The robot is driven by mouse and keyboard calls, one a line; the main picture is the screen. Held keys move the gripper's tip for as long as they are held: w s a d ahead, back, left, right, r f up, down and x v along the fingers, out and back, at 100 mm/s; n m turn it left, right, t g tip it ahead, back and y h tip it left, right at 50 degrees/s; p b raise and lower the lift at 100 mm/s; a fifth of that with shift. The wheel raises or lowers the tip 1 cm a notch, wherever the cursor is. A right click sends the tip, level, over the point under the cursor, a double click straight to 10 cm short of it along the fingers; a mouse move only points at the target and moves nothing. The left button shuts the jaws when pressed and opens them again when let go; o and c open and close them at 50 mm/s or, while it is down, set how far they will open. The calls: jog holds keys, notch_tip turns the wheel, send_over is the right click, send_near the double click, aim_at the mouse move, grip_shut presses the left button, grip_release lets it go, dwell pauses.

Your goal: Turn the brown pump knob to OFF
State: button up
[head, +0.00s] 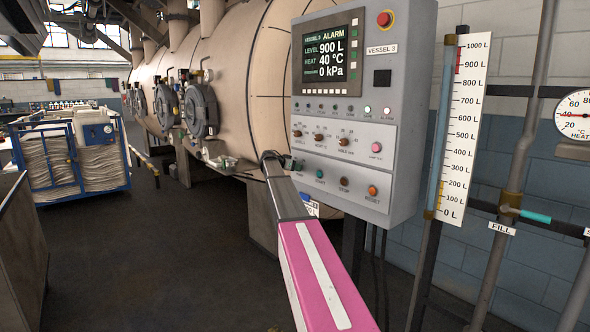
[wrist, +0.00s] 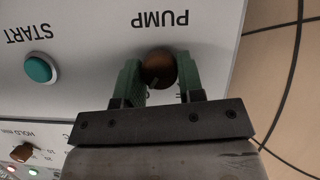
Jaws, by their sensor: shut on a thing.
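The brown pump knob (wrist: 158,66) is round and sits on the grey panel under an upside-down PUMP label in the wrist view. My gripper (wrist: 157,78) has its two green fingers on either side of the knob, shut on it. In the head view my gripper (head: 290,163) is at the left edge of the control panel (head: 403,100); the knob is hidden there.
The teal START button (wrist: 40,68) is beside the knob, and a brown HOLD knob (wrist: 22,152) is farther off. In the head view the screen (head: 328,55) reads ALARM, 900 L, 40 °C and 0 kPa. A large beige vessel (head: 240,70) stands close on the left.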

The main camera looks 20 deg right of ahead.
jog(key=shift+w+n+g+h, duration=0.15)
jog(key=shift+n+g+h, duration=0.15)
jog(key=shift+n+g, duration=0.6)
jog(key=n+g+h, duration=0.1)
jog(key=n, duration=0.1)
jog(key=n+g+h, duration=0.1)
jog(key=n, duration=0.2)
jog(key=n+h, duration=0.1)
jog(key=n, duration=0.2)
jog(key=shift+a+f+g, duration=0.15)
jog(key=shift+f+g, duration=0.1)
jog(key=shift+g, duration=0.15)
jog(key=o, duration=0.9)
